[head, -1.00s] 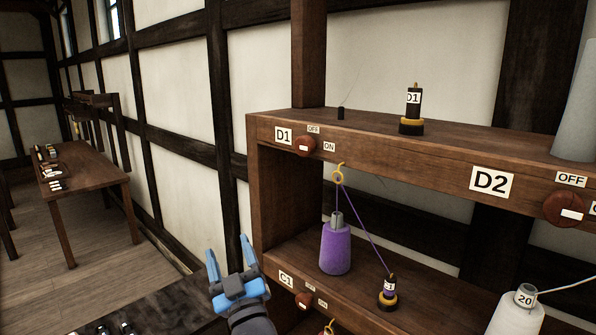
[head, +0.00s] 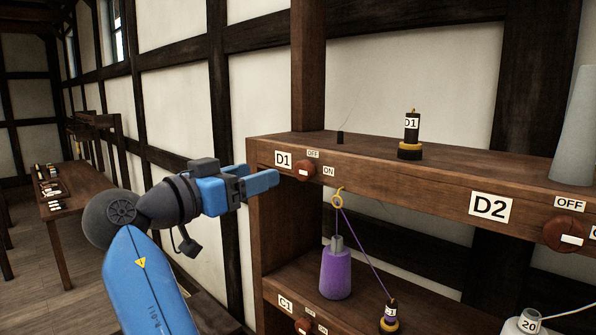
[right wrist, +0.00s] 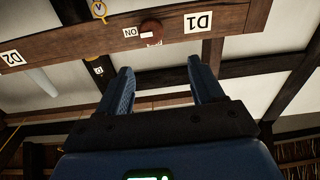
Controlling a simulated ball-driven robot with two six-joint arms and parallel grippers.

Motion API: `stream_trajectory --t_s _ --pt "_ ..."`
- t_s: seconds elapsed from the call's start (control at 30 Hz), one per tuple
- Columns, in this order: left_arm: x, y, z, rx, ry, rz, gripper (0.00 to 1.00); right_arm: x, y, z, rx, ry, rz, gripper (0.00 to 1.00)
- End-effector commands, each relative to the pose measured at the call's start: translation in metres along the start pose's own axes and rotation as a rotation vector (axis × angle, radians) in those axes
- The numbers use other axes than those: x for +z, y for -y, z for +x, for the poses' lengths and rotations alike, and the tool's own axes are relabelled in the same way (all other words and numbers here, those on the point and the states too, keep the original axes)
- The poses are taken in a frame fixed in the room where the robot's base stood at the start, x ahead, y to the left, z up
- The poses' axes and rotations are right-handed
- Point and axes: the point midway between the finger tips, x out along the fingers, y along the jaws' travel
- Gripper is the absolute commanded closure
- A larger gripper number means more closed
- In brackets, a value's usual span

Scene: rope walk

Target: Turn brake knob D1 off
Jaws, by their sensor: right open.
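Brake knob D1 (head: 304,171) is a round red-brown knob on the front of the upper beam, between its D1 plate (head: 283,159), the OFF label (head: 313,154) and the ON label (head: 328,171). Its white mark lies level, on the side towards ON in the right wrist view, where the knob (right wrist: 152,28) shows upside down. My right gripper (head: 277,178) is open and empty, just left of the knob in the head view. In the right wrist view its two fingers (right wrist: 159,68) point at the beam, with the knob beyond them and apart from them. My left gripper is out of view.
A black D1 bobbin (head: 410,137) stands on the upper beam. Below hang a yellow hook (head: 338,197) and purple thread over a purple cone (head: 336,270). Knob D2 (head: 566,233) is farther right, knob C1 (head: 303,326) below.

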Motion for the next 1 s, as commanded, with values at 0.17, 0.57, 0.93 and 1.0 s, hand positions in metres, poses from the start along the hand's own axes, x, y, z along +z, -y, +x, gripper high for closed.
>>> stream_trajectory --t_s 0.17,0.57,0.93,1.0 --pt "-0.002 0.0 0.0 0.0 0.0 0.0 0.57 0.009 -0.008 0.004 0.04 0.045 0.037 0.33" --pt "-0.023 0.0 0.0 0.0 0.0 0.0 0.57 0.009 -0.01 0.059 0.037 0.043 0.04 0.33" --pt "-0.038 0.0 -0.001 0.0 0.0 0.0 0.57 0.012 -0.011 0.102 0.035 0.043 0.041 0.33" --pt "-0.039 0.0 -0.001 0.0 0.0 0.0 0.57 0.013 -0.011 0.105 0.035 0.043 0.041 0.33"
